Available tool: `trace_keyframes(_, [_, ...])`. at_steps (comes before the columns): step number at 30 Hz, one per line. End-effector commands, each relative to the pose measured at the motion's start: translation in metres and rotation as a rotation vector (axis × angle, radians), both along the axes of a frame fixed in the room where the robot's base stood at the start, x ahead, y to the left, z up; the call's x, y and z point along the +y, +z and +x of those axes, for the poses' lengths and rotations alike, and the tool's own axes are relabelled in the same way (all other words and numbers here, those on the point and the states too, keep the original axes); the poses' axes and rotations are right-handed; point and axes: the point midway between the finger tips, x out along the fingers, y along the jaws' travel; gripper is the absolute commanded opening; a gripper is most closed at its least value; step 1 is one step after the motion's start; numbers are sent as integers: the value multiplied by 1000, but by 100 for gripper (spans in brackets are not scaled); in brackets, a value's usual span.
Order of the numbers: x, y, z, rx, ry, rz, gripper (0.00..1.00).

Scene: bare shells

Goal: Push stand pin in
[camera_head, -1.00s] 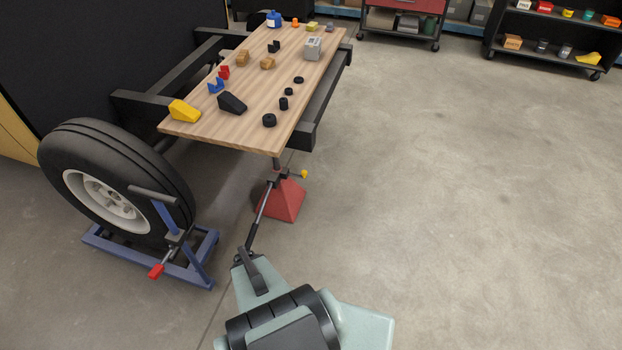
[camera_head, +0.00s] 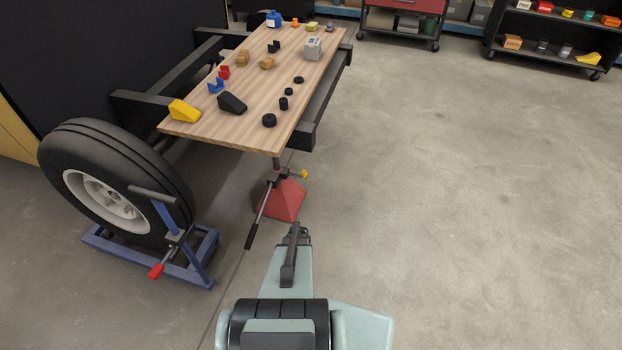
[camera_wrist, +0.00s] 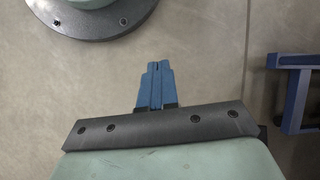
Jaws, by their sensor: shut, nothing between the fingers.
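The red stand (camera_head: 284,199) is on the floor under the near end of the wooden table. A pin with a yellow knob (camera_head: 304,174) sticks out to the right near its top. A grey lever with a black grip (camera_head: 252,236) slopes down to the left from the stand's top. My gripper (camera_head: 299,228) is low in front of the stand, right of the lever's grip and apart from it. In the wrist view my gripper's blue fingers (camera_wrist: 157,68) are shut together and empty, above bare floor. The stand and pin are not in the wrist view.
A wheel (camera_head: 75,185) rests in a blue dolly (camera_head: 195,270) on the left; part of the dolly's frame also shows in the wrist view (camera_wrist: 298,95). The floor to the right is clear.

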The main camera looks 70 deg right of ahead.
Motion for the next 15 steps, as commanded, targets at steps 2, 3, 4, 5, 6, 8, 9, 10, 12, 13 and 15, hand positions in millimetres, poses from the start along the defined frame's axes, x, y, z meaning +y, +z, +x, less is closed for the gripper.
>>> trace_keyframes(2, [-19,-9,-5,-21,-62,2,0])
trace_keyframes(3, [-27,-12,-7,-32,-92,3,0])
trace_keyframes(4, [-33,-14,-8,-42,-116,4,0])
trace_keyframes(5, [-39,-17,-10,-52,-139,4,0])
trace_keyframes(6, [-48,-20,-12,-65,-172,5,0])
trace_keyframes(8, [-61,-24,-16,-85,-222,5,0])
trace_keyframes(9, [-70,-27,-18,-99,-257,6,0])
trace_keyframes(10, [-78,-30,-21,-110,-284,7,0])
trace_keyframes(12, [-95,-35,-26,-137,-350,8,0])
trace_keyframes(13, [-103,-37,-28,-149,-377,9,0])
trace_keyframes(15, [-122,-43,-33,-179,-448,11,0])
